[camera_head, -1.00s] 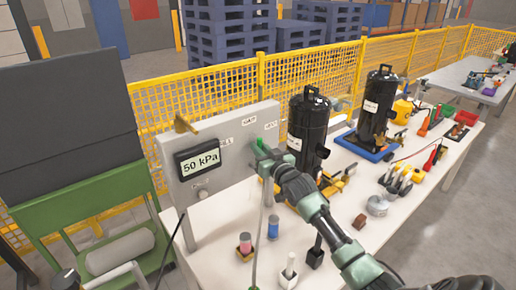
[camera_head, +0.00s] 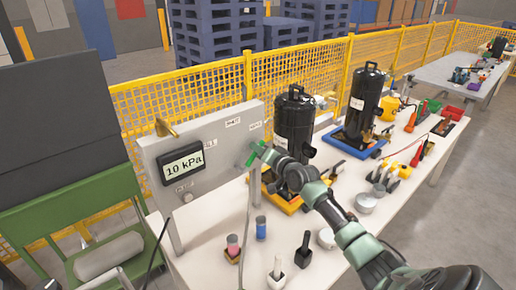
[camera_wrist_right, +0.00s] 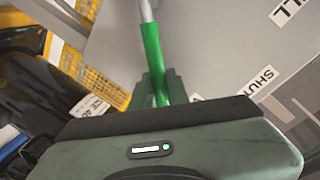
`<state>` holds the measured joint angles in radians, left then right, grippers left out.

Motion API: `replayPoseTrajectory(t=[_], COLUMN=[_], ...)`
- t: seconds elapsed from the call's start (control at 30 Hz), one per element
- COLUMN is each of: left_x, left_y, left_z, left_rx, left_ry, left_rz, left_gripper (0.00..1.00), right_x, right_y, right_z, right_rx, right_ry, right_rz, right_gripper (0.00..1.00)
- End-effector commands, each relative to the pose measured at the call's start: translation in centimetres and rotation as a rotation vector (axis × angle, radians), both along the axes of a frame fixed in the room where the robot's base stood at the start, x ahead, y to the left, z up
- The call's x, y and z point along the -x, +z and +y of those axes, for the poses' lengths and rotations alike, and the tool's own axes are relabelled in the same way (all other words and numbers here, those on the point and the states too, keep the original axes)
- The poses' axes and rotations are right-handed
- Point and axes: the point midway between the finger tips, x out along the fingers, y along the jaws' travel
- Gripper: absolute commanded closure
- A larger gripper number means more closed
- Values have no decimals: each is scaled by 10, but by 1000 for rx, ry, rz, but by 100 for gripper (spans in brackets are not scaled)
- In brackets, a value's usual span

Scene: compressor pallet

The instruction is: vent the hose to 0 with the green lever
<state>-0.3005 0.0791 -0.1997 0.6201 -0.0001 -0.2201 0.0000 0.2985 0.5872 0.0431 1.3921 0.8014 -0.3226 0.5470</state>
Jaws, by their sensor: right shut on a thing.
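The green lever (camera_head: 256,153) sits on the right part of the grey panel (camera_head: 225,150). My right gripper (camera_head: 260,154) is shut on it; in the right wrist view the green lever (camera_wrist_right: 153,58) runs down between the fingers (camera_wrist_right: 160,90). The display (camera_head: 182,163) on the panel reads 10 kPa. A grey hose (camera_head: 248,215) hangs below the lever. Labels stand on the panel; one in the right wrist view (camera_wrist_right: 262,80) begins "SHUT". My left gripper is not in view.
Two black compressors (camera_head: 295,125) (camera_head: 364,97) stand right of the panel. A yellow fence (camera_head: 200,90) runs behind.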

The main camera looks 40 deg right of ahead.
Motion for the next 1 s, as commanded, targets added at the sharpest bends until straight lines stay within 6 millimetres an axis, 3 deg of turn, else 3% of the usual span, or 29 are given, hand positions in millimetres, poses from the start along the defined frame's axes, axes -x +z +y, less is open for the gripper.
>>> replayPoseTrajectory(t=[0.67, 0.7, 0.77, 1.0], left_x=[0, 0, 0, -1], left_y=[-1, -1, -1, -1], left_z=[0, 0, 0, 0], left_rx=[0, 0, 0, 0], left_ry=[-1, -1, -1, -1], left_rz=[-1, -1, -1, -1], left_gripper=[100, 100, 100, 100], right_x=[0, 0, 0, 0], right_y=[-6, -6, -6, -5], right_z=[0, 0, 0, 1], right_rx=[-68, -68, -68, -68], right_ry=[-2, -2, -2, -1], right_rz=[7, 7, 7, 6], right_gripper=[100, 81, 65, 62])
